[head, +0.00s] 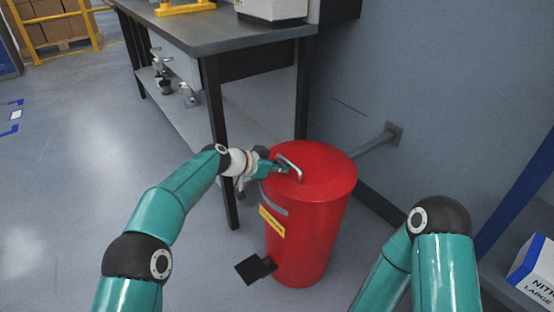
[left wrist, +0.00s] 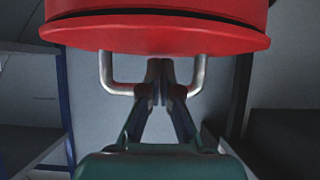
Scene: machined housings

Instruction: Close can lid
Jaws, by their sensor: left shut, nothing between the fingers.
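A red can (head: 298,230) stands upright on the floor, with a yellow label and a dark pedal (head: 255,268) at its base. Its red lid (head: 325,172) lies over the top and has a bent metal handle (head: 291,162). In the left wrist view the lid (left wrist: 160,36) shows upside down, with a thin dark gap along its edge. My left gripper (head: 281,167) is at the handle. Its fingers (left wrist: 162,68) are together and empty, between the legs of the handle (left wrist: 112,85); I cannot tell whether they touch it. My right arm shows at the lower right; its gripper is out of view.
A grey workbench (head: 215,32) with a lower shelf stands behind and left of the can. A wall with a pipe bracket (head: 388,138) is close on the right. A white-and-blue box (head: 537,270) is at the right edge. Open floor (head: 60,180) lies to the left.

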